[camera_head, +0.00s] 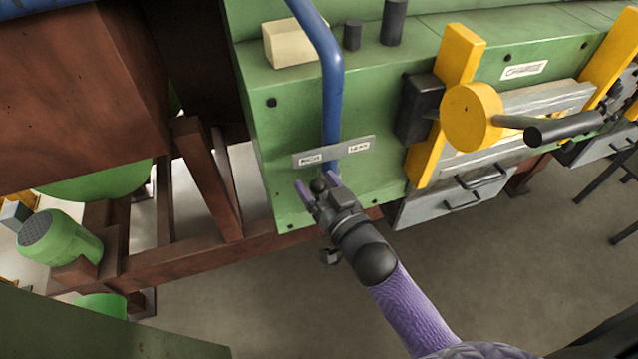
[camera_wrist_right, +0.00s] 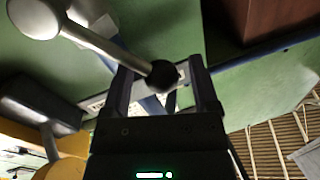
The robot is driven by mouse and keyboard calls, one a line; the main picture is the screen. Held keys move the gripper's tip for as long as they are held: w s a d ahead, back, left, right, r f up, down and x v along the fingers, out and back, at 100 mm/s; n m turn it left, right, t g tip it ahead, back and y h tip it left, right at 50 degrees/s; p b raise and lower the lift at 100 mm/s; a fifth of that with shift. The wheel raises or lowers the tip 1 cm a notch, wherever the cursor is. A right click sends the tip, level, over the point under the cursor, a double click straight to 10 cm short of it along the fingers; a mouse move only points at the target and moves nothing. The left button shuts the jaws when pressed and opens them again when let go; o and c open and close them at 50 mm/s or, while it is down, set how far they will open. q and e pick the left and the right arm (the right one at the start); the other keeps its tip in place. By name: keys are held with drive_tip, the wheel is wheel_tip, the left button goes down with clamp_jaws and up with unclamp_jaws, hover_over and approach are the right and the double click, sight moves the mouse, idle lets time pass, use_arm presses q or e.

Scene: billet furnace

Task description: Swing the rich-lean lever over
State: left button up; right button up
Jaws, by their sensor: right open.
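The rich-lean lever shows as a dark ball knob (camera_head: 319,185) just below the label plate (camera_head: 333,151), which reads RICH on the left and LEAN on the right. My right gripper (camera_head: 316,181) is open, with one finger on each side of the knob. In the right wrist view the black knob (camera_wrist_right: 162,76) sits between the two spread fingers. A pale rod (camera_wrist_right: 105,44) runs from the knob to a rounded pale end at the upper left. I cannot tell whether either finger touches the knob. My left gripper is not in view.
A yellow post (camera_head: 459,62) with a yellow disc (camera_head: 470,116) and dark handle (camera_head: 565,128) stands to the right. Drawers (camera_head: 450,197) lie below it. Open floor (camera_head: 510,250) is in front.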

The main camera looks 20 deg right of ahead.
clamp_jaws()
idle(1.4)
